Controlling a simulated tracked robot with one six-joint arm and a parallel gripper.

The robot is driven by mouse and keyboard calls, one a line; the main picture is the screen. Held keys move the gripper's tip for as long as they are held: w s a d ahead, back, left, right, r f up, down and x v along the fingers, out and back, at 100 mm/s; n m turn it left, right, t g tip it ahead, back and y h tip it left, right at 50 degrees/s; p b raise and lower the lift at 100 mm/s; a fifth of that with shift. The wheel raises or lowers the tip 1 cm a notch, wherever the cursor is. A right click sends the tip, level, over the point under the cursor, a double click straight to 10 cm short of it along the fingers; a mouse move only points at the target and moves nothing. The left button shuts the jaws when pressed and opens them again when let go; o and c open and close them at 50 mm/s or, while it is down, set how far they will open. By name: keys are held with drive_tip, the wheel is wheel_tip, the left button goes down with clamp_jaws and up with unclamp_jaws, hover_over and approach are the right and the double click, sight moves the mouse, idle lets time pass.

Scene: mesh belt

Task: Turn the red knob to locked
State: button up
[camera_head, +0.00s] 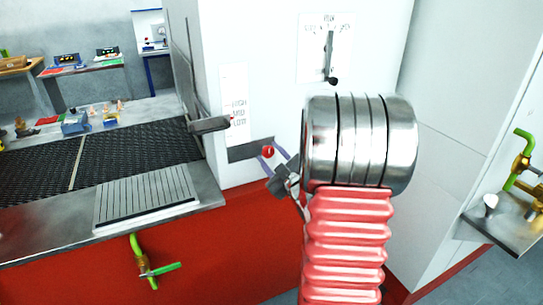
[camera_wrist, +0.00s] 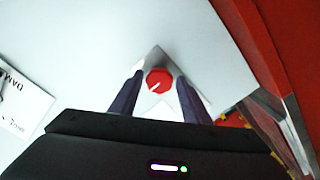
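The red knob (camera_head: 268,151) sits low on the front of the white cabinet, at the left side of my arm in the head view. In the wrist view the red knob (camera_wrist: 159,81) shows a white pointer mark slanting across its face. My gripper (camera_wrist: 157,92) is open, with one dark finger on each side of the knob and a visible gap on both sides. In the head view my gripper (camera_head: 272,160) is at the knob, partly covered by my arm. Any locked label near the knob is not readable.
A black-handled lever (camera_head: 330,62) on a labelled plate is above my arm. A dark mesh belt (camera_head: 120,155) with a metal grate (camera_head: 147,197) lies to the left. Green-handled valves (camera_head: 150,268) project from the red base and at the right. A level sign (camera_head: 235,108) is left of the lever.

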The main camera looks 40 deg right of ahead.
drive_tip(key=c, duration=0.7)
drive_tip(key=shift+d, duration=0.1)
drive_tip(key=shift+c, duration=0.3)
